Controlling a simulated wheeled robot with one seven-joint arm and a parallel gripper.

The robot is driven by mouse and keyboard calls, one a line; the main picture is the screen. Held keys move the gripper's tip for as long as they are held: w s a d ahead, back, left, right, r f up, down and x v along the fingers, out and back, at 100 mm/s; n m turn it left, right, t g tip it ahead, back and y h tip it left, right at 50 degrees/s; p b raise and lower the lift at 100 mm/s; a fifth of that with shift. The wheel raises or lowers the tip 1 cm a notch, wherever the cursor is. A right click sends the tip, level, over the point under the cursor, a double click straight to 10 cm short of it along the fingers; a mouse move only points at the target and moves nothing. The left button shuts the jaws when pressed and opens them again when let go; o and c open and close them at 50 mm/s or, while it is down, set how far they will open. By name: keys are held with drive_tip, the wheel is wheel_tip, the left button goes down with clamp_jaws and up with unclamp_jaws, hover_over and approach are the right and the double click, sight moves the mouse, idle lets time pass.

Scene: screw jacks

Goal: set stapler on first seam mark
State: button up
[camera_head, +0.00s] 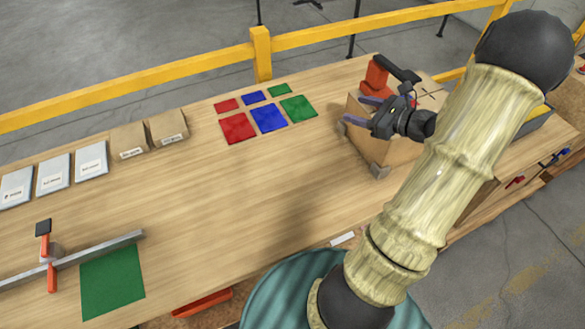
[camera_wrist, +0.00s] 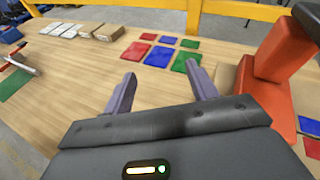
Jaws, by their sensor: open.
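The stapler (camera_head: 375,77), orange-red with a black top arm, appears to stand upright on the cardboard box (camera_head: 385,150) at the back right. In the wrist view its orange-red body (camera_wrist: 268,95) is large at the right, outside my fingers. My gripper (camera_head: 357,110) is open and empty, over the box's left part, in front of the stapler. Its purple fingers spread apart in the wrist view (camera_wrist: 161,76), with only table seen between them. A dark cross-shaped mark (camera_head: 429,92) shows on the box top right of the stapler. My arm hides part of the box top.
Red, blue and green squares (camera_head: 268,118) lie mid-table. White packets (camera_head: 53,174) and small brown boxes (camera_head: 168,128) line the back left. A metal bar with a clamp (camera_head: 60,264) and a green mat (camera_head: 112,281) lie front left. A yellow rail (camera_head: 150,77) runs behind. The table's middle is clear.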

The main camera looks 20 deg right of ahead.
drive_tip(key=s+a+f+n+g+h, duration=0.1)
drive_tip(key=s+a+n+g+h, duration=0.2)
drive_tip(key=a+n, duration=0.9)
drive_tip(key=s+a+f+n+g+h, duration=0.1)
drive_tip(key=s+a+n+g+h, duration=0.2)
drive_tip(key=s+a+n+g, duration=0.4)
drive_tip(key=a+n, duration=0.5)
drive_tip(key=n, duration=0.4)
drive_tip(key=shift+s+a+n+g+h, duration=0.25)
drive_tip(key=shift+s+n+g+h, duration=0.05)
drive_tip(key=shift+s+n+h, duration=0.1)
drive_tip(key=shift+d, duration=0.1)
